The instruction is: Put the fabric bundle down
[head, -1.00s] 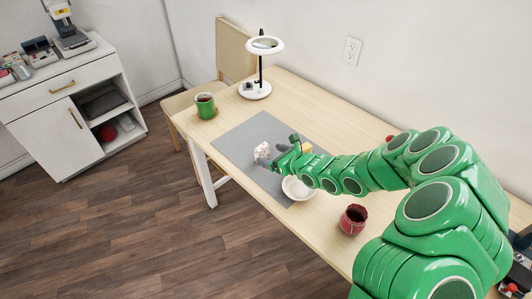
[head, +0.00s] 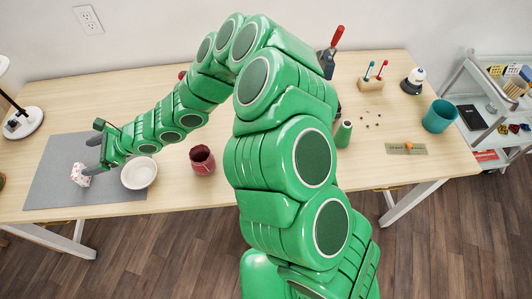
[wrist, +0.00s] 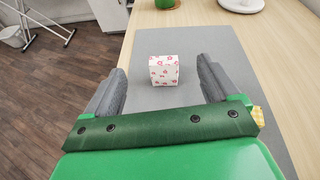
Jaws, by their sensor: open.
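The fabric bundle (wrist: 164,71) is a small white block with a pink-red pattern. It rests on the grey mat (wrist: 207,45) and shows in the head view (head: 80,174) near the mat's middle. My gripper (wrist: 160,80) is open, with one grey finger to each side of the bundle and clear gaps between. The fingertips reach toward it, and in the head view my gripper (head: 92,160) is right beside it. No finger appears to touch it.
A white bowl (head: 139,173) stands close to my gripper, with a dark red jar (head: 202,160) to its right. A lamp base (head: 22,122) stands at the left. A teal cup (head: 438,116) and a pincushion stand (head: 371,83) are farther right. The table's front edge is near the mat.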

